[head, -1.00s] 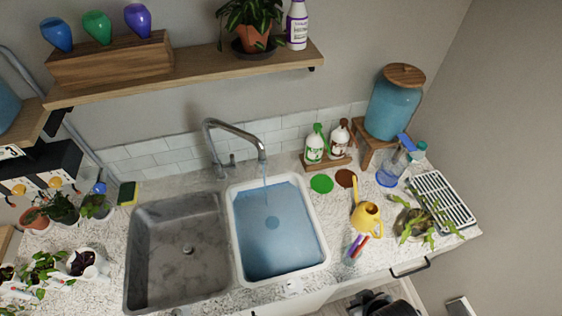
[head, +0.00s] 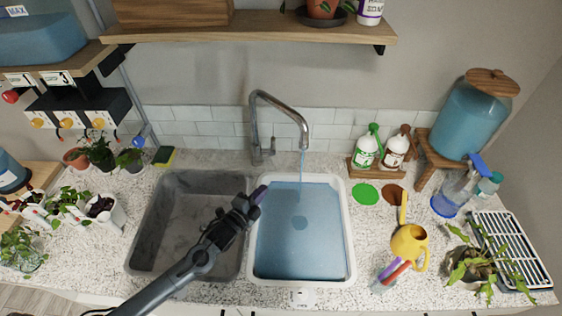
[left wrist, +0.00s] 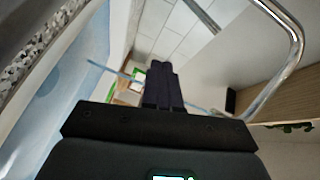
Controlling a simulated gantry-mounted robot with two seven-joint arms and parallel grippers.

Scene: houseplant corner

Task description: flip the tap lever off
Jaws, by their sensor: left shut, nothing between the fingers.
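The chrome tap (head: 253,125) stands behind the sink with its spout arching toward the right basin. A thin stream of water (head: 302,165) falls from the spout into the blue water of the right basin (head: 350,240). A small upright lever (head: 272,147) shows beside the tap's base. My left gripper (head: 262,192) is shut and empty, above the divider between the basins, in front of and apart from the lever. In the left wrist view the shut fingers (left wrist: 160,68) point toward the tiles, with the tap's spout (left wrist: 290,65) at right; the lever cannot be made out.
The grey left basin (head: 165,245) is empty. A shelf (head: 250,32) hangs above the tap. Spray bottles (head: 366,152), a yellow watering can (head: 408,248) and a blue dispenser (head: 465,115) stand at right. A sponge (head: 164,156) and pots stand at left.

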